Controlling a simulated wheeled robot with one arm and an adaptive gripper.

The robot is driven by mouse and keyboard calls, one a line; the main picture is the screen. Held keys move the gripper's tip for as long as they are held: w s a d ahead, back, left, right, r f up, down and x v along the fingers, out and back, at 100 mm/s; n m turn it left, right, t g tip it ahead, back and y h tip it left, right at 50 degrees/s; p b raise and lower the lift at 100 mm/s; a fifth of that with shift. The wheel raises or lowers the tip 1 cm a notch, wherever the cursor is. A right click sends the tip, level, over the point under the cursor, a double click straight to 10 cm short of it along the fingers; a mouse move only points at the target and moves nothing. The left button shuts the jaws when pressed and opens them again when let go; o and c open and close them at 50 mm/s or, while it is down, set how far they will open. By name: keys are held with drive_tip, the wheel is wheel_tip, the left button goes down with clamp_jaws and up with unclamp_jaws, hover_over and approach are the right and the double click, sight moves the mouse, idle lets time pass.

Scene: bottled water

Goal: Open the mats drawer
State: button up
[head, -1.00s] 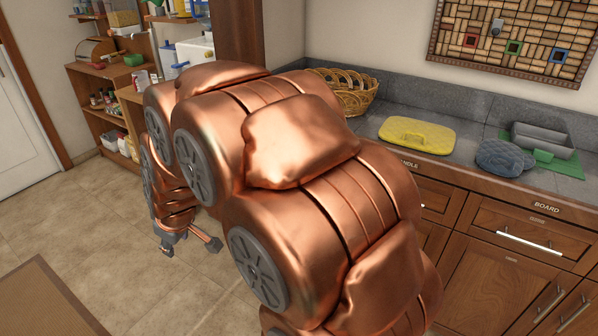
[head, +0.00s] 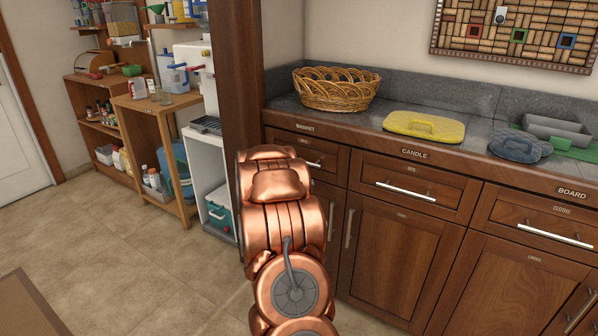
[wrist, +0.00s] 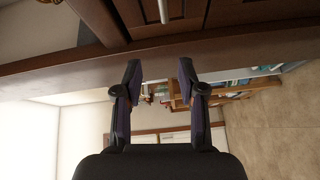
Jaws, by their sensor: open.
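Wooden drawers run under the counter in the head view: a left one (head: 284,141) partly covered by my arm, a middle one (head: 450,190) and a right one (head: 500,212). All look shut, with metal bar handles. In the head view my arm hides the gripper.
Cabinet doors (head: 395,262) stand below. Shelves (head: 150,112) stand at left.

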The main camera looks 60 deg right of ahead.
drive_tip(key=s+d+f+g+h+b, duration=0.2)
drive_tip(key=s+d+f+h, duration=0.1)
drive_tip(key=s+d, duration=0.3)
drive_tip(key=shift+n, duration=0.3)
drive_tip(key=shift+r+x, duration=0.15)
drive_tip(key=shift+x, duration=1.85)
drive_tip(key=shift+r+x, duration=0.1)
drive_tip(key=shift+x, duration=1.95)
drive_tip(key=shift+w+a, duration=0.1)
drive_tip(key=shift+w, duration=0.05)
clamp_jaws()
